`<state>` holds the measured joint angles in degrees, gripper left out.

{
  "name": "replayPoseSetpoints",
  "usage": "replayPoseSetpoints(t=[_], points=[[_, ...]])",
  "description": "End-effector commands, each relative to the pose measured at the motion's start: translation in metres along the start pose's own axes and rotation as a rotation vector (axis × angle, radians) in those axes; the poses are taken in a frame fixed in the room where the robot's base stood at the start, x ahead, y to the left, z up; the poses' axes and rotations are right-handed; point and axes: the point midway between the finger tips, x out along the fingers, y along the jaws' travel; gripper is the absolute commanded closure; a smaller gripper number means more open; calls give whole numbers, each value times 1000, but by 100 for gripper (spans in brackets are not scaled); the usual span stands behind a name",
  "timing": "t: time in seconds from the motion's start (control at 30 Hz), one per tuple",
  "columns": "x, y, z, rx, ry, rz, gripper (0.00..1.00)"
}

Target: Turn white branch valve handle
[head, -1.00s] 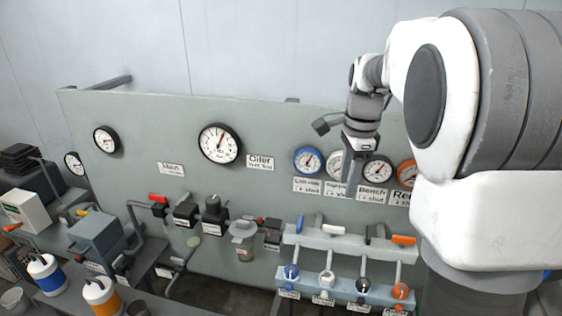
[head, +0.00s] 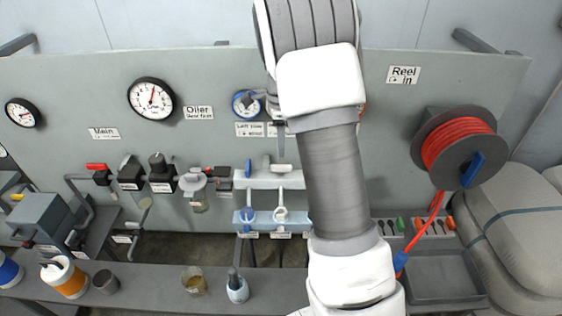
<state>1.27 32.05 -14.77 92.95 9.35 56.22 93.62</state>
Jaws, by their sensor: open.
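The white branch valve handle (head: 281,167) lies crosswise on the pale upper manifold (head: 268,182), to the right of the upright blue handle (head: 248,169). A white-marked coupling (head: 281,215) is below it on the lower blue rail. My gripper (head: 274,112) is open and mostly hidden behind my own arm. Its visible part is in front of the small gauges, above the white handle in the picture and apart from it. My arm also hides the black and orange handles.
The blue-rimmed gauge (head: 243,103) is left of my gripper. A red hose reel (head: 458,143) sticks out at the right. A bench (head: 150,295) along the front carries an orange-banded bottle (head: 65,277), a cup (head: 106,281) and a jar (head: 194,281).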

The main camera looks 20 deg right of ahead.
Motion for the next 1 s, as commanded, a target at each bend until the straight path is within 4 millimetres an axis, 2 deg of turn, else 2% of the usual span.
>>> replayPoseSetpoints(t=[0.1, 0.33, 0.5, 0.77, 0.83, 1.0], points=[[26, 1, -1, 1, 1, 5, 54], [62, 0, 0, 0, 1, 3, 54], [73, 0, -1, 0, 0, 1, 54], [75, 0, 0, 0, 0, 0, 54], [75, 0, 0, 0, 0, 0, 61], [75, 0, 0, 0, 0, 0, 92]])
